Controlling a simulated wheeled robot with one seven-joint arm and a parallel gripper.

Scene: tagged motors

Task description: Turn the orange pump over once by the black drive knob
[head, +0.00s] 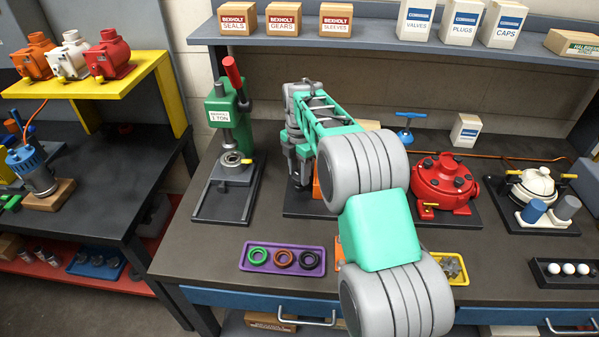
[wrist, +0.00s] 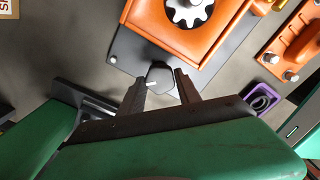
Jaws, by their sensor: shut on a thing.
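The orange pump (wrist: 215,42) fills the top of the wrist view, with a white gear on a dark centre showing in its open face. In the head view only a sliver of its orange body (head: 316,187) shows behind my arm. The black drive knob (wrist: 160,78), faceted with a white pointer mark, stands beside the pump's lower left edge. My gripper (wrist: 161,90) is shut on the knob, one dark finger on each side. In the head view my gripper (head: 298,172) reaches down at the pump's left, and the knob is hidden there.
A green press (head: 222,112) stands to the left and a red pump (head: 440,182) to the right of my arm. A purple tray (head: 283,258) with rings lies in front. An orange plate with bolts (wrist: 292,50) lies right of the pump in the wrist view.

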